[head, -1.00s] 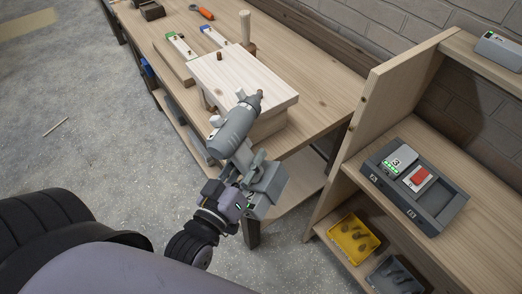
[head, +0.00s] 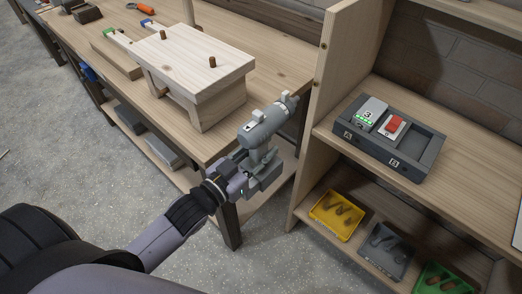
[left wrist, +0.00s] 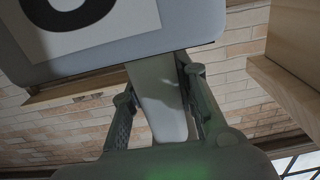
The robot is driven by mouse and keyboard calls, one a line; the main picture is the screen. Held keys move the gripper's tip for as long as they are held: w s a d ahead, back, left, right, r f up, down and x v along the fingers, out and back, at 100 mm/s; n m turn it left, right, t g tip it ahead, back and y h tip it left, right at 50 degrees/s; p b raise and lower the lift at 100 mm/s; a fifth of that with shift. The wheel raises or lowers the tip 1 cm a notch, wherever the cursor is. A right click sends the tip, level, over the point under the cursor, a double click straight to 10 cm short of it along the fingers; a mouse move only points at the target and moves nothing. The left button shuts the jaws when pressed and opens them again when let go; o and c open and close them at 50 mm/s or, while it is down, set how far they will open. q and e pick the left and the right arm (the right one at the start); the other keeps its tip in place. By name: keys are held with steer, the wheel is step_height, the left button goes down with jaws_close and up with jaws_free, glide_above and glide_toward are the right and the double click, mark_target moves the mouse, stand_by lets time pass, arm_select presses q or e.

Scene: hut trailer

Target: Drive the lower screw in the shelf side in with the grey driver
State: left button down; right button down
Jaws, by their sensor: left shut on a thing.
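My left gripper (head: 250,170) is shut on the grey driver (head: 262,127). It holds the driver by its handle, in the air beyond the bench's near corner, with its nose toward the upper right. In the left wrist view the fingers (left wrist: 155,90) stand on both sides of the driver's grey handle (left wrist: 158,110), with its labelled base above. The shelf side (head: 330,75) is the upright wooden panel to the right of the driver, apart from its nose. My right gripper is out of view.
The bench (head: 285,62) carries a pale wooden piece (head: 200,60) with brown pegs. On the shelf sit a dark charger (head: 395,140) with a red-topped block, and below it yellow (head: 337,215), grey (head: 386,250) and green (head: 445,280) bins. Open floor lies left.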

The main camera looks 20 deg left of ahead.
arm_select(q)
steer(key=shift+r, duration=0.25)
steer(key=shift+w+p, duration=0.15)
steer(key=shift+p, duration=0.3)
steer(key=shift+x, duration=2.75)
steer(key=shift+d, duration=0.1)
steer(key=shift+w+p, duration=0.15)
steer(key=shift+p, duration=0.2)
steer(key=shift+w+d, duration=0.2)
steer(key=shift+w, duration=0.15)
steer(key=shift+w+d, duration=0.15)
steer(key=shift+w, duration=0.4)
steer(key=shift+s+r, duration=0.1)
